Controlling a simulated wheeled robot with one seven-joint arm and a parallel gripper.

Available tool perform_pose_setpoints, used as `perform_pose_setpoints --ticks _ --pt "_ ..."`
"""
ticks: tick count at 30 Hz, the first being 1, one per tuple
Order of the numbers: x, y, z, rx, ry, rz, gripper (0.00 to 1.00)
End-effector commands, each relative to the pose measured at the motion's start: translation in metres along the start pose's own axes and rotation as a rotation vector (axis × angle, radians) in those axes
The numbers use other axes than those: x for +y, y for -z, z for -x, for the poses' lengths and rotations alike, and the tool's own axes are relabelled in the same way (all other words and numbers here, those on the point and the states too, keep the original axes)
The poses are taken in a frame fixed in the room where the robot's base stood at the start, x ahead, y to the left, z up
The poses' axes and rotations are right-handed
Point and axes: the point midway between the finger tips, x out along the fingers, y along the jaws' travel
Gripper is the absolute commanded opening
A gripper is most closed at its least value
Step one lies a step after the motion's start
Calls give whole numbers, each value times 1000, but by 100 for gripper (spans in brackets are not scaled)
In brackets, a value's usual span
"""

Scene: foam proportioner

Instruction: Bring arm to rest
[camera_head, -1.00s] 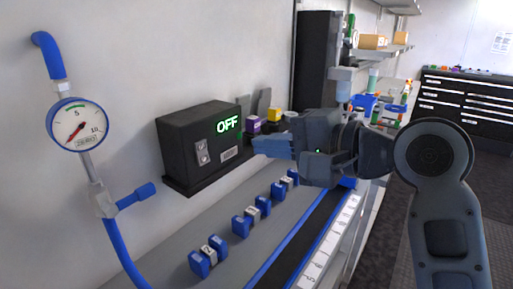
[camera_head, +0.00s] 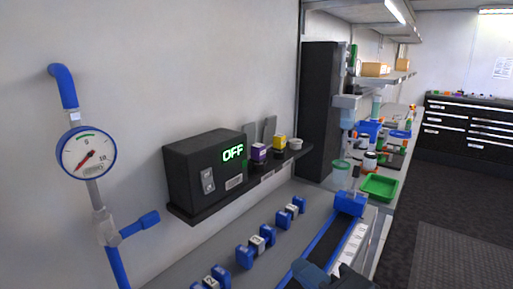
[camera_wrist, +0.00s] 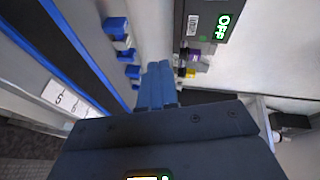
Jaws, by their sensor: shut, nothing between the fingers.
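My gripper (camera_head: 322,275) shows at the bottom edge of the head view, low and cut off by the frame. In the wrist view its two blue fingers (camera_wrist: 157,85) lie side by side, shut with nothing between them. It is apart from the things around it. The black control box (camera_head: 207,170) on the wall shelf has a green OFF display, which also shows in the wrist view (camera_wrist: 222,25). Most of my arm is out of the head view.
Several blue clamp blocks (camera_head: 245,256) line the bench beside a dark track with a numbered white strip (camera_head: 350,248). A pressure gauge (camera_head: 86,153) with blue pipes is on the left wall. A green tray (camera_head: 379,187) and bottles stand farther back. Floor at right is clear.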

Motion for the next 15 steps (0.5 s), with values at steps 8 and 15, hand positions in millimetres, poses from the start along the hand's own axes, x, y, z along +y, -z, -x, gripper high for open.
perform_pose_setpoints --ticks 8,15 --pt "79 -21 71 182 -106 175 0" --pt "123 -39 148 293 -231 403 0"
